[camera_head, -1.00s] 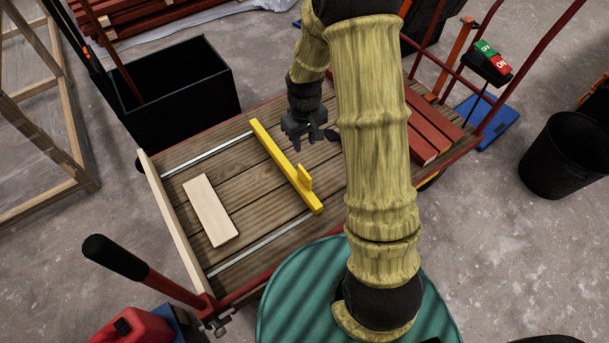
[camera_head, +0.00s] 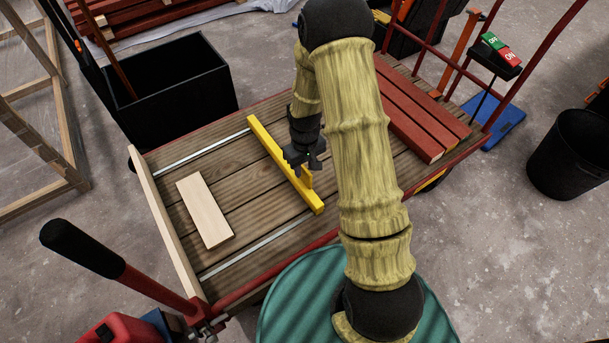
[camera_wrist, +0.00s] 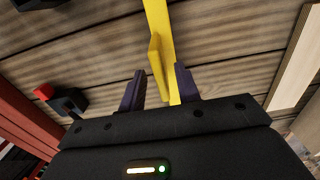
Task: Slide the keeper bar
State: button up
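The keeper bar (camera_head: 275,150) is a long yellow bar lying across two metal rails on the wooden cart deck. It has an upright yellow tab (camera_head: 307,180) towards its near end. In the wrist view the bar (camera_wrist: 161,18) runs away from me and the tab (camera_wrist: 156,62) stands just ahead of my fingers. My gripper (camera_head: 304,166) is over the bar at the tab, its fingers partly hidden by its own body in the head view. In the wrist view my gripper (camera_wrist: 159,82) is open, one dark finger each side of the tab's line, with gaps visible.
A pale board (camera_head: 205,211) lies on the deck left of the bar, between the rails (camera_head: 203,152). A pale wooden strip (camera_head: 165,227) edges the deck's left end. Red battens (camera_head: 418,112) lie on the right. Bare deck separates the bar and board.

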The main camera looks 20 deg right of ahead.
jog(key=shift+f+b, duration=0.4)
jog(key=shift+f, duration=0.95)
grip_shut()
